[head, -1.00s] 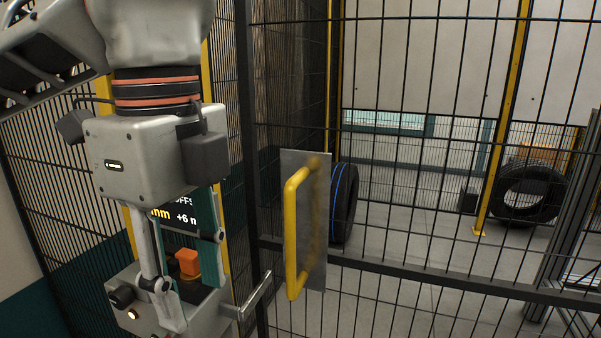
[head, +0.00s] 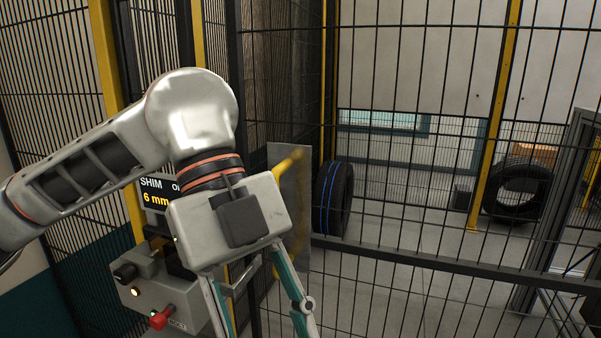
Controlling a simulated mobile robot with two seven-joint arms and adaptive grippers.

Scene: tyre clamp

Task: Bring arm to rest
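My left gripper (head: 262,330) hangs in front of the fence and gate, its arm coming in from the left. Its two fingers point down and stand wide apart, with nothing visible between them. The fingertips run to the bottom edge of the head view. The grey control box (head: 145,285) is left of and partly behind the gripper. It carries a black knob, a lit button and a red knob (head: 162,318) by the label BOLT. My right gripper is not in view.
The gripper partly covers a grey plate (head: 303,190) with a yellow handle (head: 289,161). A display (head: 157,195) reading 6 mm is partly hidden by my arm. Behind the mesh stand a blue-striped tyre (head: 335,200) and another tyre (head: 517,190). Yellow posts (head: 493,120) rise there.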

